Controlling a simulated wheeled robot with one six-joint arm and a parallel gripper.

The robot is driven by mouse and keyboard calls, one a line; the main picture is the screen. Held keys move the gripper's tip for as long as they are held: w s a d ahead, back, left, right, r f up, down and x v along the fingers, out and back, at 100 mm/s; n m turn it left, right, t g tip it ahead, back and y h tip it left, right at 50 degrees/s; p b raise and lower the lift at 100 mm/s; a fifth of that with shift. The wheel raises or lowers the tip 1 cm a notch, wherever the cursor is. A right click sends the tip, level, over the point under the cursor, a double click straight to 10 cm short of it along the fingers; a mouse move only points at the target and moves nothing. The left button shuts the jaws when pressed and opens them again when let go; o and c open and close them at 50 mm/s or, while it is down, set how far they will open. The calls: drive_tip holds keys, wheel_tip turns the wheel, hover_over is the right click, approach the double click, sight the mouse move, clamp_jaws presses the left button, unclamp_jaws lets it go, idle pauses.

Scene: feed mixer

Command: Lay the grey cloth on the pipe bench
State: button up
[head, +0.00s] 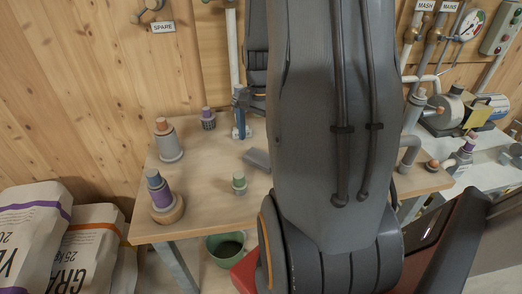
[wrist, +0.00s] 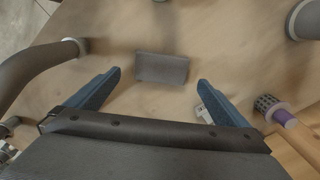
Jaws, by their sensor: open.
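The grey cloth (wrist: 162,68) looks like a small folded rectangle. It lies flat on the wooden top of the bench (wrist: 120,25). In the head view the cloth (head: 257,159) lies near the middle of the bench (head: 210,218), partly hidden by my arm. My gripper (wrist: 159,78) is open above the bench, with its two blue fingers apart and the cloth showing between and just beyond their tips. Nothing is held.
A grey pipe (wrist: 40,65) curves up at left in the wrist view. Sacks (head: 90,250) stand left.

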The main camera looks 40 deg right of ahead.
sight(261, 157)
wheel_tip(261, 157, up, 6)
drive_tip(key=b, duration=0.1)
drive_tip(key=shift+r, duration=0.15)
idle(0.5)
